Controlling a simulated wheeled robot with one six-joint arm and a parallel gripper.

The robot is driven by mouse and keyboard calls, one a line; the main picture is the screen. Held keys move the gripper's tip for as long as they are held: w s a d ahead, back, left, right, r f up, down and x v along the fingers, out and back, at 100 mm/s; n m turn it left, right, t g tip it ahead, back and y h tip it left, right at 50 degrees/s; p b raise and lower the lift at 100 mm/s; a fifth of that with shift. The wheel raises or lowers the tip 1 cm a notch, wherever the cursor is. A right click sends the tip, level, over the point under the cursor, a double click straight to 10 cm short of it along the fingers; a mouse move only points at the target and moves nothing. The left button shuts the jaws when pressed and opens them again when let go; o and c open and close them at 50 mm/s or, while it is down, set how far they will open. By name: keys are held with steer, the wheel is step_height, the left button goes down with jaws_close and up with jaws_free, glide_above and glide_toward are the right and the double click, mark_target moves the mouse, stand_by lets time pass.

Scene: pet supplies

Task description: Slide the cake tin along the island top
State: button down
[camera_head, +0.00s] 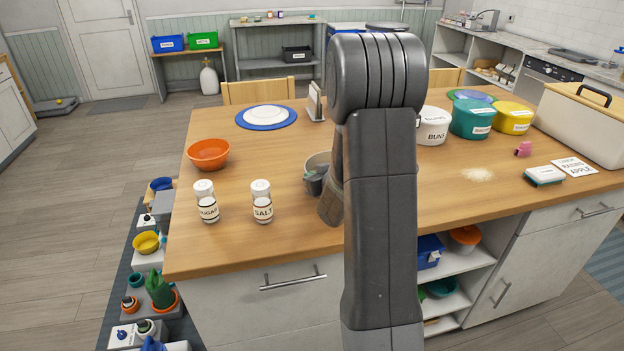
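No label that I can read says cake, so I cannot tell which container is the cake tin. A white round tin marked BUNS (433,130), a teal round tin (471,122) and a yellow round tin (512,121) stand close together on the right half of the island top (240,240). The labels on the teal and yellow tins are too small to read surely. My arm rises through the middle of the view and hides part of the island.
Sugar (207,203) and salt (262,203) shakers stand near the front edge, with an orange bowl (208,154) behind. A blue-rimmed plate (266,117) lies at the back. Right are a cream bin (588,130), pink object (523,149), brush (543,177) and crumbs (477,175).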

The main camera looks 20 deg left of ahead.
steer(key=shift+s+a, duration=0.15)
steer(key=c, duration=1.6)
jaws_free()
steer(key=shift+o, duration=0.2)
steer(key=v, duration=1.3)
steer(key=shift+s+d, duration=0.25)
steer(key=shift+d, duration=0.1)
steer(key=x, duration=1.4)
steer(key=shift+r, duration=0.15)
